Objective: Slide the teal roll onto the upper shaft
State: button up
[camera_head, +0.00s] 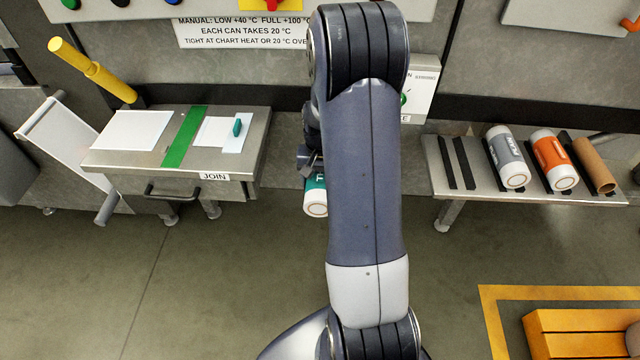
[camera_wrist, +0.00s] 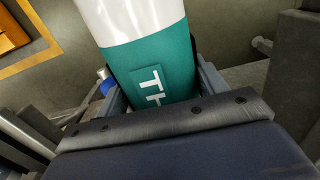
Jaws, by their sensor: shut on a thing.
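The teal roll (camera_head: 316,196) has a white end and shows partly behind my arm in the head view, between the two benches. In the wrist view the teal roll (camera_wrist: 160,62) fills the middle, with white letters on its teal band. My gripper (camera_head: 312,165) is mostly hidden by my arm in the head view. In the wrist view my gripper (camera_wrist: 155,95) has one finger on each side of the roll and is shut on it. The roll is clear of both benches. I cannot make out the upper shaft in either view.
A rack bench (camera_head: 520,195) at right holds a grey roll (camera_head: 508,158), an orange roll (camera_head: 554,160) and a brown tube (camera_head: 594,166). At left stands a JOIN table (camera_head: 180,175) with a yellow lever (camera_head: 95,70). The floor between is open. An orange crate (camera_head: 580,335) stands front right.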

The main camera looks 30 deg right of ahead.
jog(key=shift+w+d+p, duration=0.3)
jog(key=shift+w+d, duration=1.05)
jog(key=shift+w, duration=0.6)
jog(key=shift+w+d+p, duration=0.3)
jog(key=shift+w+d, duration=1)
jog(key=shift+w, duration=0.7)
jog(key=shift+w+d+p, duration=0.3)
jog(key=shift+w+d, duration=1.05)
jog(key=shift+w, duration=0.6)
jog(key=o, duration=1.4)
jog(key=shift+r, duration=0.1)
notch_tip(320, 180, up, 7)
jog(key=shift+r, duration=0.2)
